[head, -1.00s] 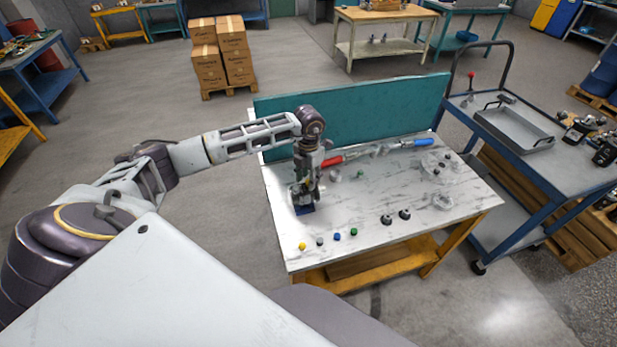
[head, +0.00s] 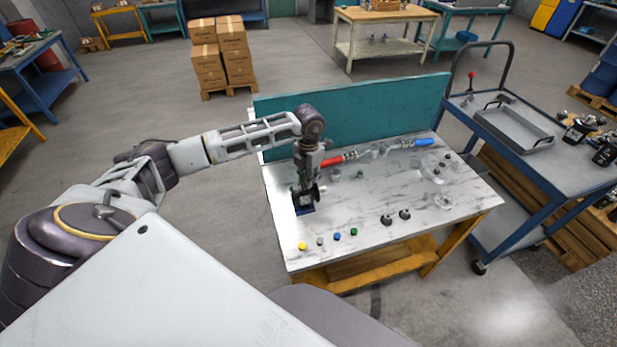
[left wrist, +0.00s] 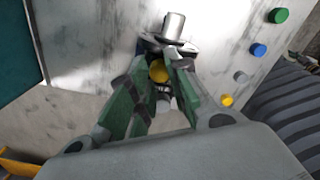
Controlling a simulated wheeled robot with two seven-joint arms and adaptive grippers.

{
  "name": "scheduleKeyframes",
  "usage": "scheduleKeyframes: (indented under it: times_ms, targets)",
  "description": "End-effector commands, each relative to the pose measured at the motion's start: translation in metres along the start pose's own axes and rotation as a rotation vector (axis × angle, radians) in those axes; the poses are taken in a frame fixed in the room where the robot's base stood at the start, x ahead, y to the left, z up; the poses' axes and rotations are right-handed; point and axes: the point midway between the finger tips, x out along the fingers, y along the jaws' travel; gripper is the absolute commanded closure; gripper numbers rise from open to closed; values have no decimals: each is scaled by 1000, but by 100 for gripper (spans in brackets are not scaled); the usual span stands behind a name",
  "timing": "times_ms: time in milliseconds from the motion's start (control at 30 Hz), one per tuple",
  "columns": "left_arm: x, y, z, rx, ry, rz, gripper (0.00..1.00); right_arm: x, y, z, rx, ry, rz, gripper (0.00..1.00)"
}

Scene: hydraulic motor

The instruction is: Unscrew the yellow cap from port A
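The hydraulic motor (head: 304,207) stands on its dark blue base near the left edge of the marble-topped table, partly hidden under my left gripper (head: 307,184). In the left wrist view its round metal shaft (left wrist: 174,26) and dark flange show beyond the fingertips. The yellow cap (left wrist: 158,71) is on the motor, between the green-padded fingers of my left gripper (left wrist: 160,62). The fingers are close on both sides of it and look shut on it. The port's marking and the cap's thread are hidden. My right gripper is not in view.
Loose yellow (head: 302,246), grey (head: 320,241), blue (head: 337,237) and green (head: 354,232) caps stand along the table's front edge. Red-handled (head: 332,161) and blue-handled (head: 424,142) tools lie at the back by the teal panel (head: 355,112).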

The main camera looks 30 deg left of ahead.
Motion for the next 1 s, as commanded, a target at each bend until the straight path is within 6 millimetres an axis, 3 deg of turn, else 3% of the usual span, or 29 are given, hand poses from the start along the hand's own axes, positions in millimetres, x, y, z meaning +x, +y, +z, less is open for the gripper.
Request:
scheduleKeyframes:
  times_ms: [333, 700, 1000]
  targets:
    - [0, 0, 0, -12, 0, 0, 100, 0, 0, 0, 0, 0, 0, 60]
    - [-1, 0, 0, -186, -1, 0, 100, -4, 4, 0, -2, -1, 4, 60]
    - [-1, 0, 0, -216, -2, 0, 100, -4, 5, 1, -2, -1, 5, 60]
